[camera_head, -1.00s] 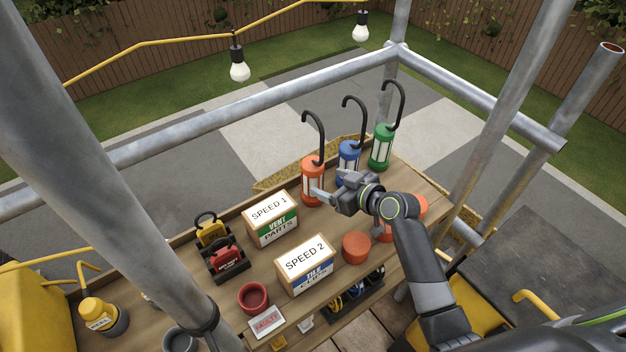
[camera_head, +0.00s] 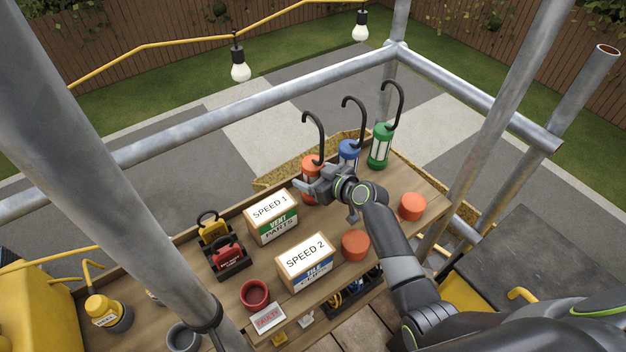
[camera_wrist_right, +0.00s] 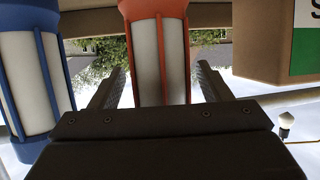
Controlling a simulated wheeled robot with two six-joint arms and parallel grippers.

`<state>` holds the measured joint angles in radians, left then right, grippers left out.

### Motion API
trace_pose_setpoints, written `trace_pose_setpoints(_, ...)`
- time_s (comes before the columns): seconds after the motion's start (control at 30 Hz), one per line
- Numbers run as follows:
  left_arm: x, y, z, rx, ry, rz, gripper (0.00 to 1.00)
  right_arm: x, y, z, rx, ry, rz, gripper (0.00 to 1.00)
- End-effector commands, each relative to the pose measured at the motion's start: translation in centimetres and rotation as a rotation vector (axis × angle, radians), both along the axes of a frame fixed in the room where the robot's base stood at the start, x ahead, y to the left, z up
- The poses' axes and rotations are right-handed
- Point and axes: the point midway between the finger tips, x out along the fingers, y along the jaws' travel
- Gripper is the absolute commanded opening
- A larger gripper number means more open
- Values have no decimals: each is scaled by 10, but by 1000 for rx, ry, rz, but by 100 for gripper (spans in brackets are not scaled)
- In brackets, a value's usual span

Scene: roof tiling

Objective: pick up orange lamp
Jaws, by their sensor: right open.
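The orange lamp (camera_head: 312,166) has a black hook on top and stands upright at the back edge of the wooden bench. My right gripper (camera_head: 307,190) is at the lamp, low on its body, and partly hides it in the head view. In the right wrist view the lamp (camera_wrist_right: 162,58) stands between the two open fingers of the right gripper (camera_wrist_right: 158,88), with a gap visible on the left side. My left gripper does not show.
The blue lamp (camera_head: 348,151) stands close beside the orange one, and the green lamp (camera_head: 381,146) is further right. The SPEED 1 box (camera_head: 271,218) is just left of the gripper. The SPEED 2 box (camera_head: 305,262) and orange round pieces (camera_head: 355,245) lie nearer.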

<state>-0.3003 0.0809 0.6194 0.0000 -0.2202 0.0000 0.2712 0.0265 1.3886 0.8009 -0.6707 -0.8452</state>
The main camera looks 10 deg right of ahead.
Motion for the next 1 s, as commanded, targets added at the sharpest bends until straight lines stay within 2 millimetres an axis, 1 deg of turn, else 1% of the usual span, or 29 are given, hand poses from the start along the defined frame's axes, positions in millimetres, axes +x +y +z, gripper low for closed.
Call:
trace_pose_setpoints(0.13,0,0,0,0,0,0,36,0,0,0,1,-1,0,70)
trace_pose_setpoints(0.63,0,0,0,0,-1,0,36,0,0,0,0,-1,0,4)
trace_pose_setpoints(0.87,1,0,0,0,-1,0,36,1,0,3,1,-5,0,4)
trace_pose_setpoints(1.0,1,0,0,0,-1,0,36,1,0,13,-1,-9,1,4)
